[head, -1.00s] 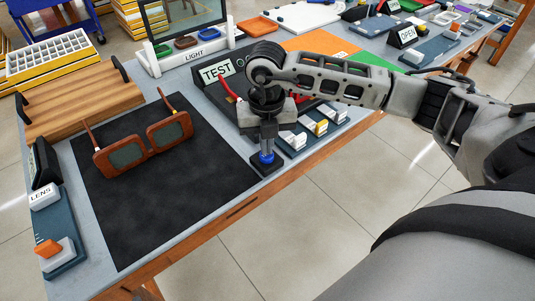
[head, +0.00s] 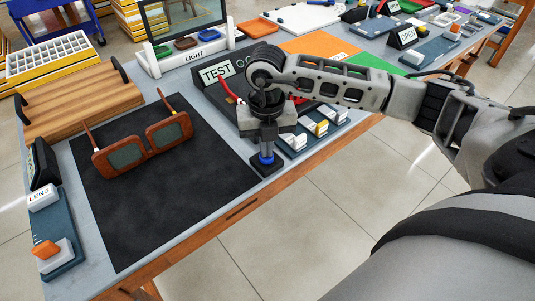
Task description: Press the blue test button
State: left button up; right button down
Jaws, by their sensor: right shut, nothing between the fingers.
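The blue test button (head: 266,159) sits on a small dark base (head: 267,168) near the table's front edge, right of the black mat. My right gripper (head: 267,151) points straight down with its fingers shut and empty. Its fingertips are directly over the button and look to be at its top. The fingers hide part of the button, so I cannot tell whether it is pressed down. The TEST sign (head: 216,72) stands behind the gripper. My left gripper is not in view.
Brown eyeglasses (head: 142,146) lie on the black mat (head: 190,205). White and yellow blocks (head: 317,128) stand close to the right of my gripper. A wooden board (head: 80,100) and the LENS switches (head: 50,225) are at the left.

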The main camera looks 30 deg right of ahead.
jog(key=shift+f, duration=0.25)
jog(key=shift+f+b, duration=0.15)
jog(key=shift+b, duration=0.15)
jog(key=shift+r, duration=0.2)
jog(key=shift+r+p, duration=2.2)
jog(key=shift+r, duration=0.55)
jog(key=shift+s+f, duration=0.1)
